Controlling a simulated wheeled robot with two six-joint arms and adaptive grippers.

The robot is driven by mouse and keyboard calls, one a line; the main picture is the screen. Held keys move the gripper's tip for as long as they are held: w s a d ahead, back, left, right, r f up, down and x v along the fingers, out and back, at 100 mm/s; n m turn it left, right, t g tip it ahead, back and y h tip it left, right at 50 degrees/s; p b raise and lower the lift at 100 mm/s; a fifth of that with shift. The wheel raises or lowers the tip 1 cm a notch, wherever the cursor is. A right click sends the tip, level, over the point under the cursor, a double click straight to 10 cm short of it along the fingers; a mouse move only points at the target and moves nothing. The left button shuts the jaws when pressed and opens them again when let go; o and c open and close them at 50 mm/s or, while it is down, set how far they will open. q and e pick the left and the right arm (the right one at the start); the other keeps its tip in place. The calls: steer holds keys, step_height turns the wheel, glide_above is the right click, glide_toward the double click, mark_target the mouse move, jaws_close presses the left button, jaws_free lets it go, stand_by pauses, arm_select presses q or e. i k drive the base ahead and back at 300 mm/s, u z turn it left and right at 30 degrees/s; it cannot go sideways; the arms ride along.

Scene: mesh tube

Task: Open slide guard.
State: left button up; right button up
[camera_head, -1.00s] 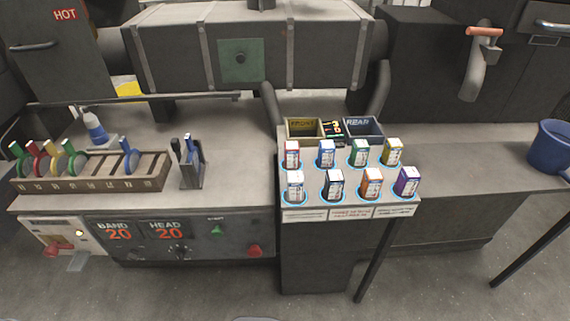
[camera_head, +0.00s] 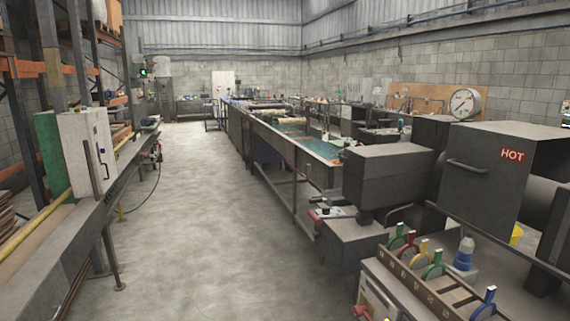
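I cannot make out for certain which part is the slide guard. A dark grey box housing marked HOT (camera_head: 484,181), with a bar handle on its front, stands at the right. A smaller dark box (camera_head: 388,180) is joined to its left, above a grey cabinet (camera_head: 352,246). A long machine line with a blue-green bed (camera_head: 300,143) runs from there into the distance. Neither of my grippers is in view.
A rack of coloured-handled tools (camera_head: 425,290) and a blue bottle (camera_head: 464,253) are at the lower right. A bench (camera_head: 75,232) with a white cabinet (camera_head: 87,150) lines the left, before orange shelving (camera_head: 30,68). The concrete aisle (camera_head: 190,220) is clear.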

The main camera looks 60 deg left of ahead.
mark_target(378, 160)
steer(key=u, duration=2)
steer(key=i, duration=1.4)
steer(key=z, duration=0.5)
